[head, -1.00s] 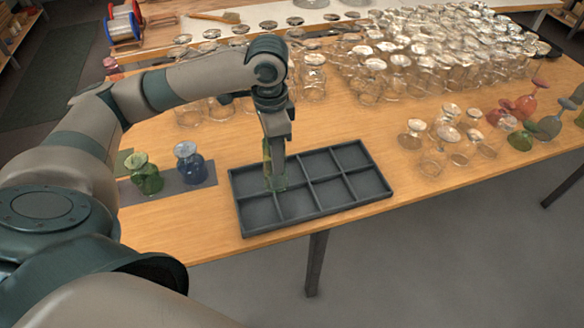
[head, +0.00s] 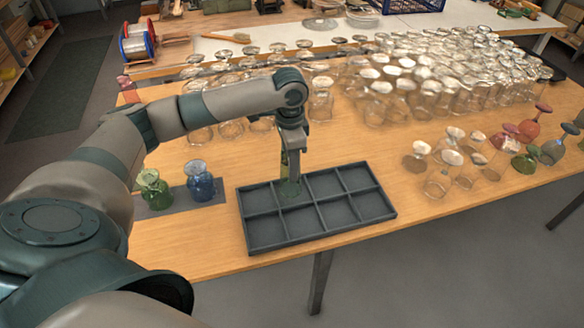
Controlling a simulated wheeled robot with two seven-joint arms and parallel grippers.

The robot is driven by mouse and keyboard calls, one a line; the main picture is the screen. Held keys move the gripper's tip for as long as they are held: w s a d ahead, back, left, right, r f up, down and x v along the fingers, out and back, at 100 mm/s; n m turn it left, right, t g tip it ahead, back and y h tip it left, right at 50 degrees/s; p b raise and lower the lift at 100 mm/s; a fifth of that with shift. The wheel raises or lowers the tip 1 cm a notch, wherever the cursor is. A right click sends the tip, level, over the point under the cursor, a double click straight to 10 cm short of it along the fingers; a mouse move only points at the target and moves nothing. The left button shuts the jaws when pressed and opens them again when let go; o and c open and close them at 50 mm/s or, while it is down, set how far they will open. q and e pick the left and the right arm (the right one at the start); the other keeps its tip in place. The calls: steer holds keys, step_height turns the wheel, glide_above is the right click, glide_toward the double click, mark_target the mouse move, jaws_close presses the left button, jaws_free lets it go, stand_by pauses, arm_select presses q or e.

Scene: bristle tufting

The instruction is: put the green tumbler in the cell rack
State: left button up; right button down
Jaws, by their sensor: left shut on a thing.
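My left gripper (head: 291,170) points down over the back row of the dark grey cell rack (head: 296,242). It is shut on the green tumbler (head: 290,189), a see-through green glass largely covered by the fingers. The tumbler's lower part overlaps the second back cell from the left; I cannot tell whether it touches the cell floor. The other cells look empty. My right gripper is not in view.
A green glass vessel (head: 154,190) and a blue one (head: 199,182) stand on a grey mat (head: 178,203) left of the rack. Many clear glasses (head: 430,85) crowd the table's back. Clear and coloured glasses (head: 535,122) stand to the right.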

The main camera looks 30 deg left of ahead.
arm_select(q)
steer(key=shift+w+a+f, duration=0.2)
steer(key=shift+w+f, duration=0.15)
steer(key=shift+w, duration=0.2)
steer(key=shift+w+a+f, duration=0.2)
steer(key=shift+w+f, duration=0.15)
steer(key=shift+w, duration=0.2)
steer(key=shift+f+p, duration=0.1)
steer(key=shift+p, duration=0.2)
step_height(320, 180, down, 4)
steer(key=shift+r+p, duration=0.1)
steer(key=shift+p, duration=0.55)
